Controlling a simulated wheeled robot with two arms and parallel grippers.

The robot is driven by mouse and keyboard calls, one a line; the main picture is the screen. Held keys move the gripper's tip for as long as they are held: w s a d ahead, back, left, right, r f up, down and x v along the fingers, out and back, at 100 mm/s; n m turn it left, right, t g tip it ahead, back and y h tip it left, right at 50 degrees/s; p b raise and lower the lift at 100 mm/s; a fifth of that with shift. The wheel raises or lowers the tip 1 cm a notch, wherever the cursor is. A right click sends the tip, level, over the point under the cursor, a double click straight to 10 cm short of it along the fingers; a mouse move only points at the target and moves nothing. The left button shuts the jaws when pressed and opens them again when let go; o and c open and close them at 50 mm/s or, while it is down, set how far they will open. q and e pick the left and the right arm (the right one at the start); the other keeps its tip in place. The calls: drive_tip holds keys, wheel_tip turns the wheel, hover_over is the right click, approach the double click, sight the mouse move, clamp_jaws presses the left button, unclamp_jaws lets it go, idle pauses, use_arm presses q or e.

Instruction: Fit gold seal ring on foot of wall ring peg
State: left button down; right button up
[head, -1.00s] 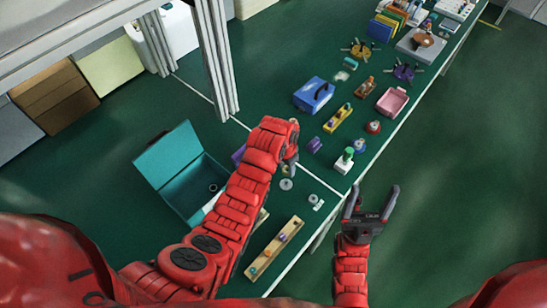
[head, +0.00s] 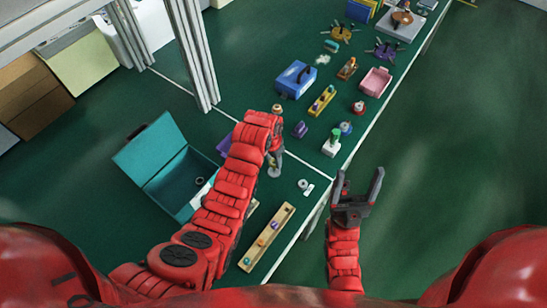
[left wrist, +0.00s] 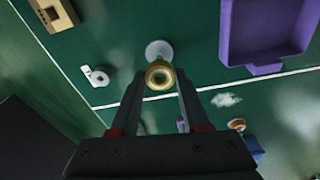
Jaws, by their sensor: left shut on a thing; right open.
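The gold seal ring (left wrist: 160,76) is between the fingertips of my left gripper (left wrist: 156,84) in the left wrist view, and the gripper is shut on it. Just beyond it is a round grey foot (left wrist: 158,50), which looks like that of the ring peg. The ring overlaps its near edge in the picture; I cannot tell whether they touch. In the head view my left gripper (head: 274,160) points down over the grey foot (head: 273,171) and hides much of it and the ring. My right gripper (head: 359,197) is open and empty, off the table's right edge.
A grey ring beside a white tag (head: 307,189) lies right of the foot. A wooden tray with coloured pieces (head: 288,212) is nearer me. An open teal box (head: 147,153) stands left. A purple tray (left wrist: 250,58) is close by. A green-topped item (head: 333,142) stands farther back.

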sight(273, 167)
use_arm(q)
drive_tip(key=shift+f+b, duration=0.45)
drive_tip(key=shift+f, duration=0.7)
drive_tip(key=shift+b, duration=0.75)
idle(0.7)
drive_tip(key=shift+f+b, duration=1.15)
drive_tip(key=shift+f, duration=0.45)
drive_tip(key=shift+c, duration=1.5)
unclamp_jaws()
